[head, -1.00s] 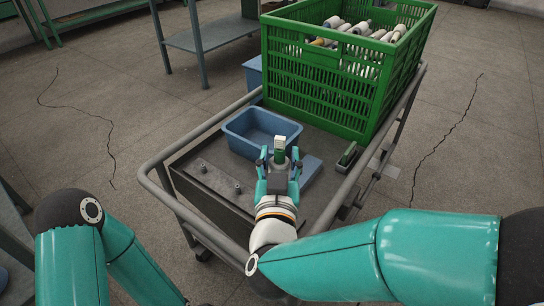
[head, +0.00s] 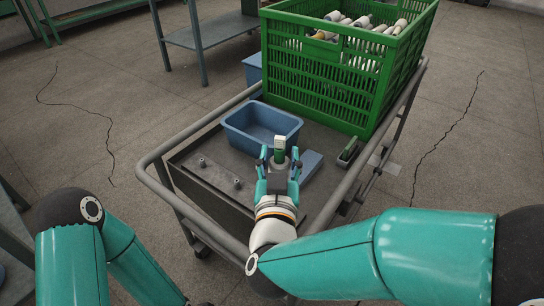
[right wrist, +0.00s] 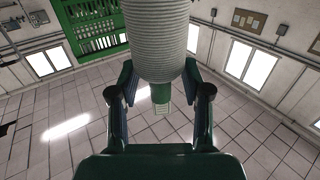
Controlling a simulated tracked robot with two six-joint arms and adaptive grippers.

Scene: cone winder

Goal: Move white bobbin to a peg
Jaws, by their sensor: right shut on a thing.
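My right gripper (head: 280,157) is shut on the white bobbin (head: 279,142), which stands up between the fingers with a white top and a green part below it. In the right wrist view the same bobbin (right wrist: 158,40) is a large pale ribbed body with a green end, between the two fingers of the gripper (right wrist: 160,82). Two short pegs, one at the left (head: 202,161) and one nearer (head: 237,182), stand on a dark bar along the cart's left side. The gripper is to the right of both pegs. My left gripper is out of view.
A blue bin (head: 235,140) sits on the cart just beyond the gripper. A green crate (head: 320,84) with several bobbins stands behind it. A grey tubular rail (head: 190,137) edges the cart. A small green-and-dark object (head: 348,152) lies at the right.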

